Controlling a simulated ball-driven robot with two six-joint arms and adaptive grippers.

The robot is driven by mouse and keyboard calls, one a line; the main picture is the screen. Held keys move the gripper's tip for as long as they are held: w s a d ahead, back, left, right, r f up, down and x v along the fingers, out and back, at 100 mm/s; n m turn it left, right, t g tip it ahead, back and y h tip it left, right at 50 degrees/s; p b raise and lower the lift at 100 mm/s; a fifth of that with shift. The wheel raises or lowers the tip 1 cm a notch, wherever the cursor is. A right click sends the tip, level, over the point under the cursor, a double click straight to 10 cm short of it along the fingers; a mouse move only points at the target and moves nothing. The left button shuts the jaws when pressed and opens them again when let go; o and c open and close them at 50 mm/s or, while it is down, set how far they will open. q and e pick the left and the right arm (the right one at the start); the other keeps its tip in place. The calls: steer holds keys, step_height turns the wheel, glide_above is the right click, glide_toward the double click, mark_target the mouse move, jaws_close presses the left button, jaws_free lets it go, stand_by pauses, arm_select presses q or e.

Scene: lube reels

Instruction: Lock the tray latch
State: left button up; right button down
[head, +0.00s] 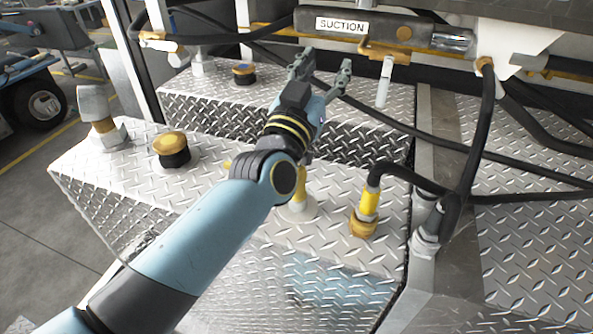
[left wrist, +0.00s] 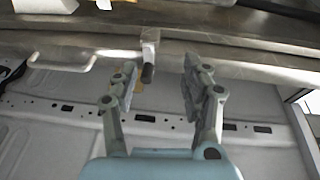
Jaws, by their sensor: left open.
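My left gripper (head: 324,68) is open and empty in the head view, raised over the diamond-plate boxes, below and in front of the bar labelled SUCTION. In the left wrist view its two fingers (left wrist: 158,72) are spread apart. A small pale lever with a black tip (left wrist: 148,60), which looks like the tray latch, hangs from a metal rail (left wrist: 215,63). It appears between the fingertips, apart from both; its depth is unclear. In the head view a pale lever (head: 384,82) hangs below a gold bracket (head: 385,52), right of the gripper; I cannot tell whether it is the same part. My right gripper is not in view.
Black hoses (head: 480,150) cross the right side. A yellow hose fitting (head: 367,208) and a gold-capped filler (head: 171,148) stand on the near diamond-plate box (head: 330,240). The SUCTION bar (head: 345,25) runs above the gripper. A wire handle (left wrist: 62,65) is at left in the wrist view.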

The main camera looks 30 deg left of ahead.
arm_select(q)
steer(key=s+d+f+m+g+h, duration=0.2)
steer(key=s+f+m+g+h, duration=0.1)
steer(key=s+f+g, duration=0.6)
steer(key=shift+s+f+m+h, duration=0.3)
steer(key=shift+s+f+h, duration=0.35)
steer(key=shift+f, duration=0.8)
